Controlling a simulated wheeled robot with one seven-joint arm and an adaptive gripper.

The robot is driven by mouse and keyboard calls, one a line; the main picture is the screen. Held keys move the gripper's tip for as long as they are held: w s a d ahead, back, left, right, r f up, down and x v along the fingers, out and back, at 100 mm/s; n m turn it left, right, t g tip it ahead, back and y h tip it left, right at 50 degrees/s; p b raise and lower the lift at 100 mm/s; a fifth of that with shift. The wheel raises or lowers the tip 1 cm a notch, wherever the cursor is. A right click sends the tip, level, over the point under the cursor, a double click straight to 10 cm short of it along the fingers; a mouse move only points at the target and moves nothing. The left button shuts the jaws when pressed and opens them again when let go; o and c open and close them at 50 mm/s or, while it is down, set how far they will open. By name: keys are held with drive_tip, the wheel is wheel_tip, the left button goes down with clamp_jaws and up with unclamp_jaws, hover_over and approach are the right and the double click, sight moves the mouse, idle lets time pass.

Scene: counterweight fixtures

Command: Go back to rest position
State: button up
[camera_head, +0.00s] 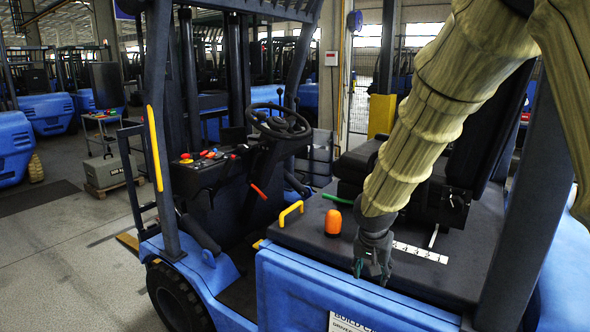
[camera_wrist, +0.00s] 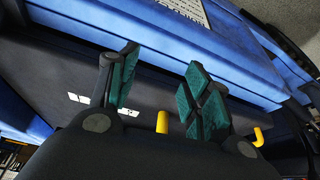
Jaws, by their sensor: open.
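My gripper (camera_head: 373,262) hangs at the end of my arm, which is in a tan sleeve, over the near edge of the dark deck of a blue forklift (camera_head: 330,285). In the wrist view, my gripper (camera_wrist: 158,88) has two green-padded fingers spread apart with nothing between them. An orange rounded object (camera_head: 333,222) stands upright on the deck, left of the gripper and apart from it. A yellow object (camera_wrist: 162,122) shows beyond the fingers in the wrist view.
A yellow handle (camera_head: 290,212) and a green bar (camera_head: 338,199) are on the deck. A white marked strip (camera_head: 419,252) lies right of the gripper. The seat (camera_head: 440,165), steering wheel (camera_head: 278,122) and frame posts stand around the deck. Open floor (camera_head: 75,265) is at left.

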drive_tip(key=s+f+n+g+y, duration=0.1)
drive_tip(key=s+f, duration=0.4)
drive_tip(key=f, duration=0.4)
drive_tip(key=s+a+f+n+g+y, duration=0.1)
drive_tip(key=s+f, duration=0.4)
drive_tip(key=f, duration=0.4)
drive_tip(key=s+f+n+y, duration=0.1)
drive_tip(key=s+f, duration=0.5)
drive_tip(key=f, duration=0.4)
drive_tip(key=s+d+f, duration=0.1)
drive_tip(key=s+f, duration=0.3)
drive_tip(key=s, duration=0.4)
drive_tip(key=s+d+f+n+g, duration=0.1)
drive_tip(key=s+d+f, duration=0.1)
drive_tip(key=s+f, duration=0.3)
drive_tip(key=s+d+f+h, duration=0.1)
drive_tip(key=s+f, duration=0.3)
drive_tip(key=s, duration=0.7)
drive_tip(key=shift+s+d+f+n+g, duration=0.15)
drive_tip(key=shift+s+n+g, duration=0.15)
drive_tip(key=shift+n+g, duration=0.1)
